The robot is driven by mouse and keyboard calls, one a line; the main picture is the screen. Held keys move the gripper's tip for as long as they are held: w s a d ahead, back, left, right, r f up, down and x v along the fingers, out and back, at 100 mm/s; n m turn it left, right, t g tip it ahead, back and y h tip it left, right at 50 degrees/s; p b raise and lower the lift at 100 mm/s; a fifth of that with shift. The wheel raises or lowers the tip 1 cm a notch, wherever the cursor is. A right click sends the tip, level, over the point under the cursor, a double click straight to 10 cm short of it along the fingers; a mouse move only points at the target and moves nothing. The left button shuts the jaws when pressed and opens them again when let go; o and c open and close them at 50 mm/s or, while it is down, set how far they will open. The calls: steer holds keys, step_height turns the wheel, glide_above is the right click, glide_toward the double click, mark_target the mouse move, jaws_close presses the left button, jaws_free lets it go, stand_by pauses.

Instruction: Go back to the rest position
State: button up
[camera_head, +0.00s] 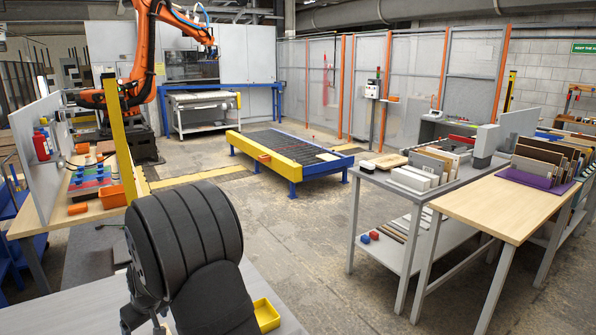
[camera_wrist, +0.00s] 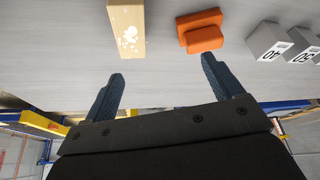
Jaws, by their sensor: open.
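My gripper (camera_wrist: 162,72) shows in the wrist view with its two dark blue-grey fingers spread wide apart. Nothing is between the fingers. A pale wooden block with white marks (camera_wrist: 127,30) lies on the grey surface (camera_wrist: 65,70) beyond the left finger. An orange two-part object (camera_wrist: 200,30) is just beyond the tip of the right finger; I cannot tell whether they touch. In the head view my dark arm fills the lower left and hides much of the near table; the fingers cannot be made out there.
Grey blocks marked 40 (camera_wrist: 270,42) and 50 (camera_wrist: 299,44) stand at the right of the wrist view. In the head view, a yellow bin (camera_head: 265,315) is beside my arm. A wooden-topped table (camera_head: 500,207) with upright boards (camera_head: 540,160) stands right. Open floor lies between.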

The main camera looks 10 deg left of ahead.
steer(key=d+r, duration=0.1)
steer(key=w+d+r, duration=0.1)
steer(key=shift+w+d, duration=0.3)
steer(key=shift+d, duration=0.05)
steer(key=w+d+f+m+h, duration=0.1)
steer(key=w+d+m, duration=0.2)
steer(key=d, duration=1)
steer(key=w+d+f+m+t+h, duration=0.1)
steer(key=w+d+m, duration=0.3)
steer(key=w+d, duration=0.5)
steer(key=w+d+f+m+t+h, duration=0.1)
steer(key=w+d+m, duration=0.3)
steer(key=d, duration=1.3)
steer(key=w, duration=0.3)
steer(key=shift+d+f, duration=0.35)
steer(key=shift+t, duration=0.3)
